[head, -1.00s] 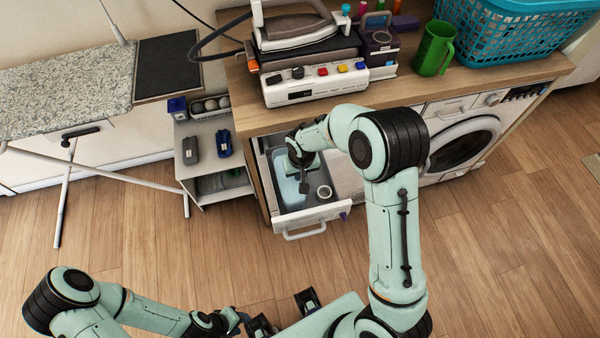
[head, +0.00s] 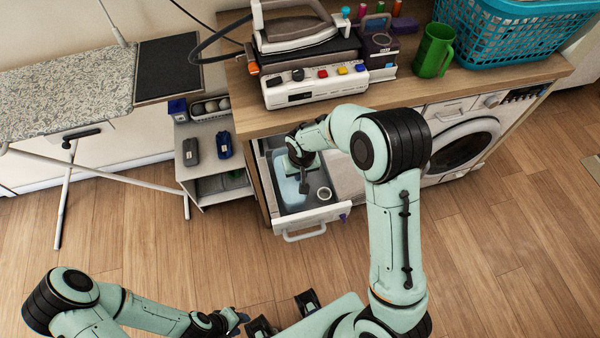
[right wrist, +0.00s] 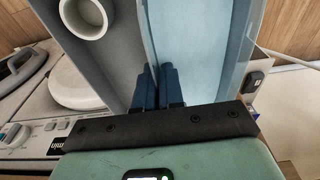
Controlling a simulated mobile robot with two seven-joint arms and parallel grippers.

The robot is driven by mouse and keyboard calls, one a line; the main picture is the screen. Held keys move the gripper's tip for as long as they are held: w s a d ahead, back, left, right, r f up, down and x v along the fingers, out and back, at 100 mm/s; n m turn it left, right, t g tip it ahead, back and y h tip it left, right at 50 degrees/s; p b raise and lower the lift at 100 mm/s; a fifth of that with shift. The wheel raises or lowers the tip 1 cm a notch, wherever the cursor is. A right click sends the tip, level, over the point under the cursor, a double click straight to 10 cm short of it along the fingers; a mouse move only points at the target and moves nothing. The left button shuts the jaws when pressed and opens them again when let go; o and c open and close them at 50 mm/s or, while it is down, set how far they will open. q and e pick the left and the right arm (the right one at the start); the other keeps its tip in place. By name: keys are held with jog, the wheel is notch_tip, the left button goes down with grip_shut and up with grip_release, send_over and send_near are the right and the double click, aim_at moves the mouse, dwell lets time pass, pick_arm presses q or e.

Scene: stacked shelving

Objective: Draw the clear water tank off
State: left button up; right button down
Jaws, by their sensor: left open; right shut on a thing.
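The clear water tank (head: 290,193) is a pale blue, see-through box in the left part of the open drawer (head: 318,214) below the counter. In the right wrist view the tank (right wrist: 205,45) fills the area right of the fingers. My right gripper (head: 303,184) reaches down into the drawer. My left gripper (head: 240,322) is low at the bottom of the head view, open and away from the drawer.
A white round cup (head: 324,193) stands in the drawer beside the tank. The counter holds an iron (head: 290,25) on its station, a green mug (head: 433,50) and a blue basket (head: 505,32). A small shelf (head: 215,160) stands left. The floor in front is clear.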

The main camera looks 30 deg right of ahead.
pick_arm(q)
jog(key=shift+r, duration=0.15)
pick_arm(e)
jog(key=shift+r, duration=0.25)
pick_arm(q)
jog(key=shift+w+r+p, duration=0.8)
jog(key=shift+r+p, duration=0.2)
jog(key=shift+r, duration=0.15)
pick_arm(e)
jog(key=shift+r, duration=2.1)
